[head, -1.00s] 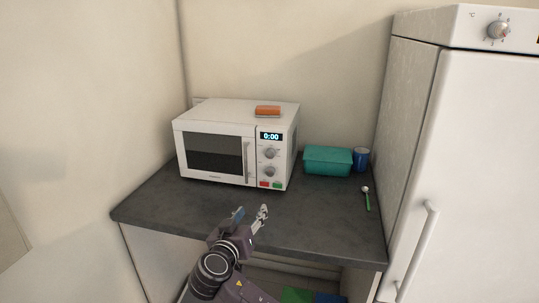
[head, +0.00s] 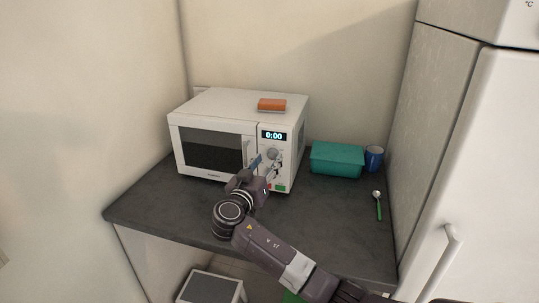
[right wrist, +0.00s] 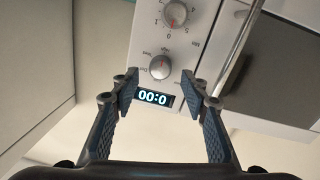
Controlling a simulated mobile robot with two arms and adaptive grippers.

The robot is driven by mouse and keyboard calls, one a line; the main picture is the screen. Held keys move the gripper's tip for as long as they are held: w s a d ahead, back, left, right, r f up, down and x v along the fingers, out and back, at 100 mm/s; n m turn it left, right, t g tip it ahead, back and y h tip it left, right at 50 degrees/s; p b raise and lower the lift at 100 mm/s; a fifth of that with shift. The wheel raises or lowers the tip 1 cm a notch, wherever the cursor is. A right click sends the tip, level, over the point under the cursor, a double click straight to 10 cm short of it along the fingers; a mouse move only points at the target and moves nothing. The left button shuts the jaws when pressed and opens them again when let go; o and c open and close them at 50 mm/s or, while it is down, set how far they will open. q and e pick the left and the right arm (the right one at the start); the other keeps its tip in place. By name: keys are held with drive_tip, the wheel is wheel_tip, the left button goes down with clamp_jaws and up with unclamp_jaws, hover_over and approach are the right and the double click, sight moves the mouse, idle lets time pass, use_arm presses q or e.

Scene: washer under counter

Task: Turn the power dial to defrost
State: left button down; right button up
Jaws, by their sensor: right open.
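The white microwave (head: 235,110) stands on the dark counter, its display (head: 273,135) reading 0:00. The upper dial (head: 272,153) is just below the display. In the right wrist view, which is upside down, this dial (right wrist: 160,67) is a round silver knob ringed by small word labels. The other dial (right wrist: 176,14) has numbers around it; in the head view my gripper mostly hides it. My right gripper (head: 267,163) is open in front of the control panel. In the wrist view its fingertips (right wrist: 163,90) are spread either side of the display, apart from the dial. The left gripper is out of view.
An orange sponge-like block (head: 271,105) lies on top of the microwave. A teal container (head: 337,160), a blue cup (head: 374,158) and a green-handled spoon (head: 378,205) are on the counter (head: 150,206) to the right. A white fridge (head: 485,170) stands beyond them.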

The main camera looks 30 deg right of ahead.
sight(273, 154)
drive_tip(key=shift+x, duration=1.1)
drive_tip(key=shift+w+d+f, duration=0.1)
drive_tip(key=shift+d+f, duration=0.05)
drive_tip(key=c, duration=0.5)
clamp_jaws()
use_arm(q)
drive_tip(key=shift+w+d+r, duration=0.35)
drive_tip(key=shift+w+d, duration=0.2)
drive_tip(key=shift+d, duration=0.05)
